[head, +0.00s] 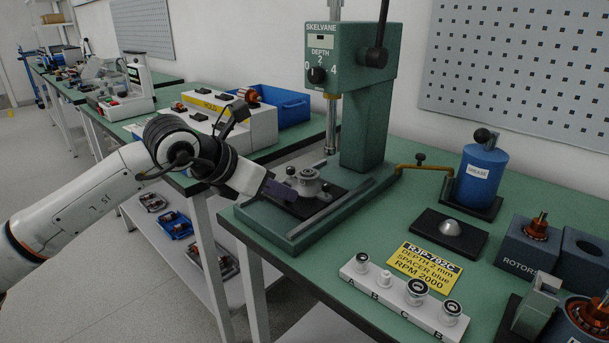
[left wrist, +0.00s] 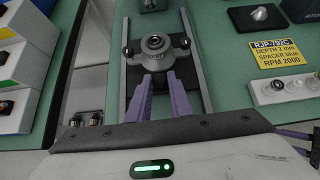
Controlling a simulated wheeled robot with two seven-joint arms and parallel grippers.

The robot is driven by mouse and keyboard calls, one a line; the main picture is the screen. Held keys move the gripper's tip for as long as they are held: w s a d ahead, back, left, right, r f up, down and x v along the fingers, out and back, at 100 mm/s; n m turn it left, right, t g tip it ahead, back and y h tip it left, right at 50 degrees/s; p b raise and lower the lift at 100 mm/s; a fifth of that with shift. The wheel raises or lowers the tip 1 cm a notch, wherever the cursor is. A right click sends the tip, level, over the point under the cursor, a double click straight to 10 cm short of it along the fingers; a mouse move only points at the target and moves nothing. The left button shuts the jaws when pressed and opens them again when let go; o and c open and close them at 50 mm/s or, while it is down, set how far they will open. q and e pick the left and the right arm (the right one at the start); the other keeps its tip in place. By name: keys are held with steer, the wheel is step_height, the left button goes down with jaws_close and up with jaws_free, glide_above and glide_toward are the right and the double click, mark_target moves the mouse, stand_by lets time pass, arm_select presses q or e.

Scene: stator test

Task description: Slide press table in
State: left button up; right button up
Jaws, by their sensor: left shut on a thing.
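The green press (head: 366,125) stands on the near bench. Its dark sliding press table (head: 335,193) lies between two rails, and a round metal housing with side knobs (head: 308,182) sits on it; the housing also shows in the left wrist view (left wrist: 154,45). My left gripper (head: 275,188) is at the table's front end, its purple fingers (left wrist: 161,82) shut on the press table just in front of the housing. The press ram (head: 331,130) is raised above. Purple fingers, apparently my right gripper's (left wrist: 298,134), show at the left wrist view's right edge.
A yellow sign (head: 424,264) reads depth 2 mm, spacer blue. In front is a white spacer rack (head: 395,301). A blue grease bottle (head: 481,174) and rotor block (head: 530,243) stand right. A second bench with blue bin (head: 284,104) is behind left.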

mark_target(304, 175)
arm_select(q)
steer(key=shift+w+d+p, duration=0.15)
steer(key=shift+w+d, duration=0.6)
steer(key=shift+w, duration=0.2)
steer(key=shift+w+d+p, duration=0.1)
steer(key=shift+w+d, duration=0.6)
steer(key=shift+w, duration=0.3)
steer(key=shift+w+d+p, duration=0.15)
steer(key=shift+w+d, duration=0.6)
steer(key=shift+w, duration=0.2)
steer(key=o, duration=0.5)
steer(key=shift+p+v, duration=0.35)
steer(key=shift+v, duration=2.7)
steer(key=shift+s+d, duration=0.1)
steer(key=shift+d, duration=0.05)
